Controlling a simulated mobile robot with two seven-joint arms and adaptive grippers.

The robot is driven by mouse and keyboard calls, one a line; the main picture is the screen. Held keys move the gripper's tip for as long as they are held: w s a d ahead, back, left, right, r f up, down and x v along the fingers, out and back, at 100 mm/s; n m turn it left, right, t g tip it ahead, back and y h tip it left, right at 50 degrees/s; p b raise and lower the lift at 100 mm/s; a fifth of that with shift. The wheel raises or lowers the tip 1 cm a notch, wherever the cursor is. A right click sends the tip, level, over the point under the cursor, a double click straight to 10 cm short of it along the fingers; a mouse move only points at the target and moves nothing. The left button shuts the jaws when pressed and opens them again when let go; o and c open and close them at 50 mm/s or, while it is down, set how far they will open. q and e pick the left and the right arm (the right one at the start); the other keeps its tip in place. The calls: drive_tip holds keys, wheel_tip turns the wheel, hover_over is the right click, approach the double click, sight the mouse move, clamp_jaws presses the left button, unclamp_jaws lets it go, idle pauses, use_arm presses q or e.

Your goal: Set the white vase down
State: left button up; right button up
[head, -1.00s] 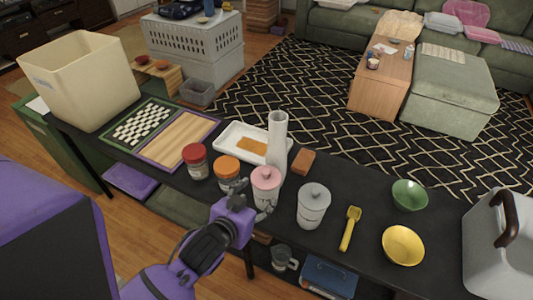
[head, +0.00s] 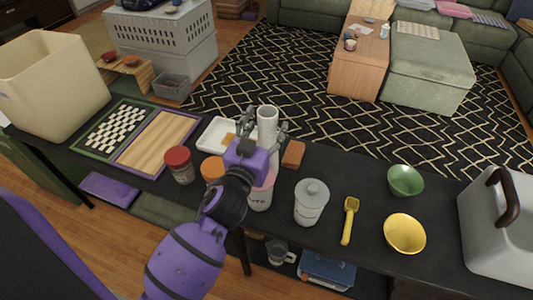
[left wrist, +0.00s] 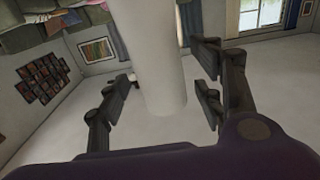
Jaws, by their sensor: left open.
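The white vase (head: 267,125) is tall and stands upright on the black table, behind the pink-lidded jar. My left gripper (head: 266,130) is open around the vase's upper part, with a finger to each side. The left wrist view shows the vase (left wrist: 158,60) as a white column between the two spread fingers of my left gripper (left wrist: 158,100). A gap shows between the vase and the right finger; contact on the left side is hard to tell. My gripper hides the vase's lower part and base. My right gripper is not in view.
The pink-lidded jar (head: 260,197) stands just in front, partly hidden by my arm. A white lidded jar (head: 310,204) and a reddish-brown block (head: 293,154) are to the right. A white tray (head: 212,134) and a red-lidded jar (head: 180,166) are to the left. Bare table lies near the green bowl (head: 405,180).

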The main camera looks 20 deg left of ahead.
use_arm(q)
drive_tip(key=shift+w, duration=0.95)
drive_tip(key=shift+s, duration=0.1)
drive_tip(key=shift+c, duration=0.4)
clamp_jaws()
drive_tip(key=shift+r, duration=0.15)
